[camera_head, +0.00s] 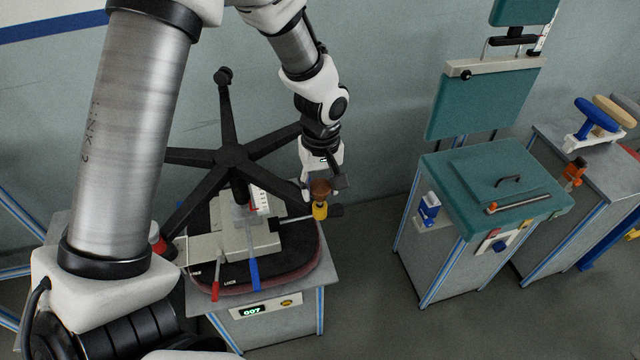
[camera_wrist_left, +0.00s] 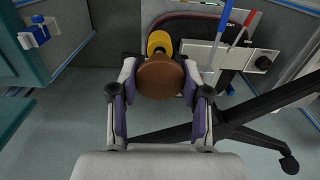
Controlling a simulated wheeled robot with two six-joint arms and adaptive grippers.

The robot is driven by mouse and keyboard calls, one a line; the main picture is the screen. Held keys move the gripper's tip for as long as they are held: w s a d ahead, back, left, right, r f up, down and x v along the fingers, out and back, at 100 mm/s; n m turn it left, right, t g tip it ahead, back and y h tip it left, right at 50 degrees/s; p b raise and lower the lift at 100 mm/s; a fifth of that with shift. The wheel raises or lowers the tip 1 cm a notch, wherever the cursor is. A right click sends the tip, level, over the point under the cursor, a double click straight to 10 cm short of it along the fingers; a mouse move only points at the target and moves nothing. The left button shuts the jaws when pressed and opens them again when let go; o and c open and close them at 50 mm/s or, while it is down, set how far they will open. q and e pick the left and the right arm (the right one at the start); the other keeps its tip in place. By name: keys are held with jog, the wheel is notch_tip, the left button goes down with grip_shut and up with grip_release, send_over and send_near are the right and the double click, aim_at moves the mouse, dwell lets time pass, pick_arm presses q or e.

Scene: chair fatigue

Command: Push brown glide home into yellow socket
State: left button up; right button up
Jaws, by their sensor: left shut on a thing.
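The brown glide (camera_head: 320,187) has a round cap and sits between the fingers of my left gripper (camera_head: 322,183). In the left wrist view, the fingers of my left gripper (camera_wrist_left: 160,88) close on both sides of the brown glide (camera_wrist_left: 160,80). The yellow socket (camera_head: 320,211) is right below the glide in the head view, at the end of a black chair-base leg. In the wrist view the yellow socket (camera_wrist_left: 158,41) shows partly behind the glide. The glide's lower end is hidden, so I cannot tell how deep it sits. My right gripper is not in view.
The upturned black five-star chair base (camera_head: 231,160) rises over a dark seat (camera_head: 285,268) on a stand. A red-handled lever (camera_head: 215,283) and a blue-handled lever (camera_head: 254,274) stick out in front. Teal-topped benches (camera_head: 470,180) stand to the right, with floor between.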

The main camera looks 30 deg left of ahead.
aim_at(320, 186)
pick_arm(q)
jog(key=shift+f+b, duration=0.75)
jog(key=shift+f, duration=0.45)
jog(key=o, duration=1.1)
jog(key=shift+o, duration=0.2)
notch_tip(320, 186, up, 12)
jog(key=shift+d+r, duration=0.1)
